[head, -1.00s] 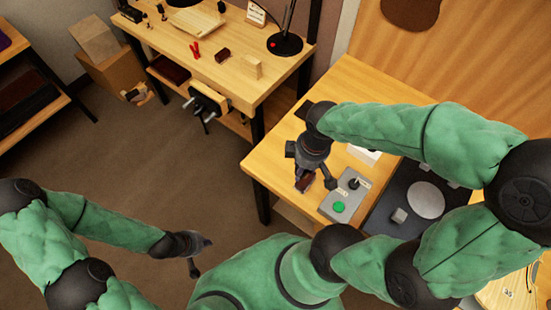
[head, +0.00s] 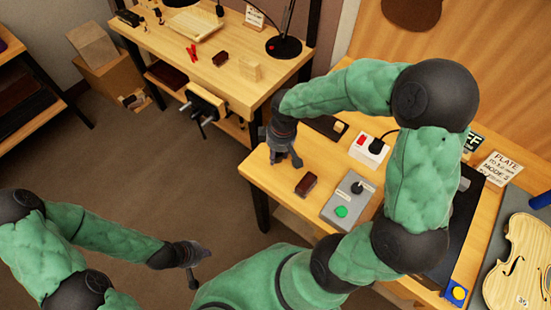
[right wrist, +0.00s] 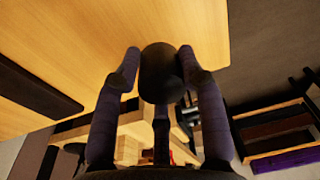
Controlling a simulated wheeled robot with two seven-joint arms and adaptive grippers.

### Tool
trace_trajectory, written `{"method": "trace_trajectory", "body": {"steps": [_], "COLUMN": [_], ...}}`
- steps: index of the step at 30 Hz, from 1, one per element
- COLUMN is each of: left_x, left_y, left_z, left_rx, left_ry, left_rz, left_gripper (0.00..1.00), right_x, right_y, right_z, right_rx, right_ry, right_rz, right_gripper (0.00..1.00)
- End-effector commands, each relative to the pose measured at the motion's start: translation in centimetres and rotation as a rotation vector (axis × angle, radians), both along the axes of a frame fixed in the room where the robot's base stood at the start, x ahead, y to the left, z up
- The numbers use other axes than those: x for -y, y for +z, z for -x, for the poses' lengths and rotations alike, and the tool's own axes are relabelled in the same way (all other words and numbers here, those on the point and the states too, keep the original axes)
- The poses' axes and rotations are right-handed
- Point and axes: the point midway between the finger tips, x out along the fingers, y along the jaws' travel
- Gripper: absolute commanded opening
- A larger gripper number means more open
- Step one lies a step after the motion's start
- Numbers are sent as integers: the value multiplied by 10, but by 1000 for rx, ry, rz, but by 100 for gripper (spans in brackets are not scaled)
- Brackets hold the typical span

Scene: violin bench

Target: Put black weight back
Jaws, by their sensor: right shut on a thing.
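My right gripper (head: 284,160) is over the left end of the right-hand bench (head: 330,160). In the right wrist view, its fingers (right wrist: 160,85) are closed around a dark, rounded piece, the black weight (right wrist: 160,68), with the wooden bench top behind it. In the head view the weight cannot be made out against the dark fingers. A dark flat pad (head: 318,125) with a small tan block lies behind the gripper. My left gripper (head: 192,262) hangs over the floor at lower left; its finger opening is unclear.
A dark red block (head: 306,184) and a grey box with a green button (head: 345,205) lie right of the gripper. A white box with a red switch (head: 367,150), a plate sign (head: 500,167) and a violin body (head: 522,262) are farther right. Another bench (head: 225,60) stands behind.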

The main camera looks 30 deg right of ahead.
Motion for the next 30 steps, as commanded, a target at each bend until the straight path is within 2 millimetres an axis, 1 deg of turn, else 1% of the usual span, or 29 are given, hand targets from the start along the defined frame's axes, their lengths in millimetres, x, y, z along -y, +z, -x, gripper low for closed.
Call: {"method": "trace_trajectory", "body": {"steps": [5, 7, 10, 13, 21, 25, 26, 27, 28, 30], "left_x": [0, 0, 0, 0, 0, 0, 0, 0, 0, 0], "left_y": [-3, -6, -11, -15, -14, -16, -17, -16, -16, -16], "left_z": [0, 0, 0, 0, 0, 0, 0, 0, 0, 0], "left_rx": [0, 0, 0, 0, 0, 0, 0, 0, 0, 0], "left_ry": [0, 0, 0, 0, 0, 0, 0, 0, 0, 0], "left_rz": [0, 0, 0, 0, 0, 0, 0, 0, 0, 0], "left_gripper": [0, 0, 0, 0, 0, 0, 0, 0, 0, 0], "right_x": [0, -1, 0, 0, 0, 0, 0, 0, 0, 0], "right_y": [-7, -14, -30, -40, -41, -44, -45, -44, -44, -44], "right_z": [-7, -11, -10, -10, -11, -10, -10, -10, -10, -10], "right_rx": [1, 0, 0, 1, 3, 3, 1, 0, 0, 0], "right_ry": [-1, 0, 0, -1, -1, 0, 0, 0, 0, 0], "right_rz": [0, 0, 1, 0, 1, 1, -1, 0, 0, 0], "right_gripper": [0, 0, 0, 0, 0, 0, 43, 55, 63, 65]}}
